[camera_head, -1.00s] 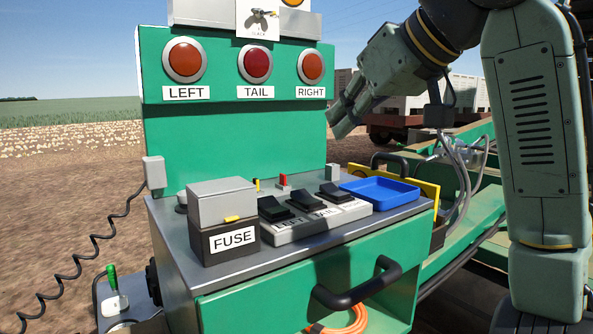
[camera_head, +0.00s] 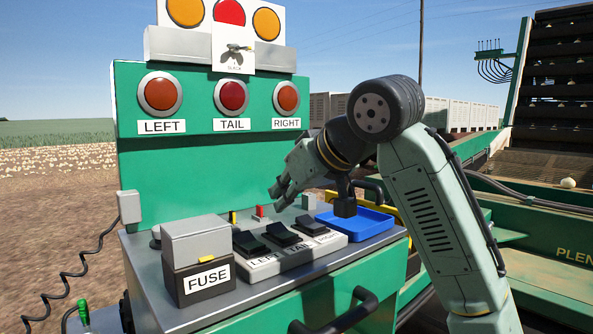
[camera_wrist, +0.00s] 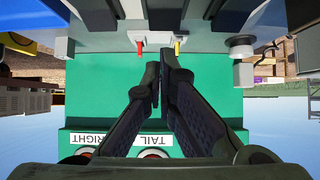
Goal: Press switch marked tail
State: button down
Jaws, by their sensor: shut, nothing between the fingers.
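The switch marked TAIL (camera_head: 282,234) is the middle black rocker on a grey-white block, with the LEFT rocker (camera_head: 249,243) and RIGHT rocker (camera_head: 312,225) on either side. A round red indicator (camera_head: 232,97), also labelled TAIL, is on the green upright panel. My gripper (camera_head: 276,199) is shut and empty, above the rocker block and in front of the panel, apart from the rockers. In the wrist view my closed fingertips (camera_wrist: 162,73) point toward the small red and yellow levers, and the panel's TAIL label (camera_wrist: 152,140) shows upside down.
A grey-topped FUSE box (camera_head: 198,256) stands left of the rockers. A blue tray (camera_head: 372,218) lies right of them, under my wrist. Small red (camera_head: 260,211) and yellow (camera_head: 233,217) levers stand behind. A black handle (camera_head: 340,315) juts from the front.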

aim_at(283, 227)
jog(key=shift+w+f, duration=0.15)
jog(key=shift+f, duration=1)
jog(key=shift+w+a+f, duration=0.2)
jog(key=shift+w+f, duration=0.05)
jog(key=shift+f, duration=0.15)
jog(key=shift+s+d, duration=0.1)
jog(key=shift+s, duration=0.05)
